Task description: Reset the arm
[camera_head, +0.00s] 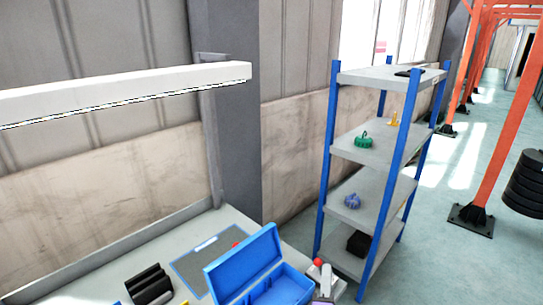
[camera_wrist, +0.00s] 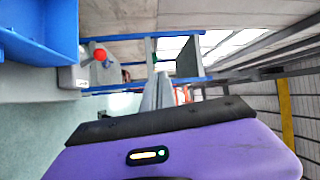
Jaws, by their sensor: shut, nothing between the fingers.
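My gripper (camera_wrist: 163,88) shows in the wrist view as narrow grey fingers, shut together and empty, beyond a purple body with a black edge. In the head view my gripper (camera_head: 327,272) is at the bottom, beside the right end of the open blue toolbox (camera_head: 245,262) and near the bench's right end. A red-knobbed device (camera_head: 318,262) is close to its left. In the wrist view, the blue toolbox (camera_wrist: 38,30) is at the upper left and the red knob (camera_wrist: 100,54) is left of the fingers. Most of my arm is out of view.
A blue-posted shelf (camera_head: 375,148) stands right of the bench (camera_head: 150,255), holding a green part (camera_head: 363,140), a blue-purple part (camera_head: 352,201) and a black box (camera_head: 358,243). A black block (camera_head: 150,285) lies on the bench.

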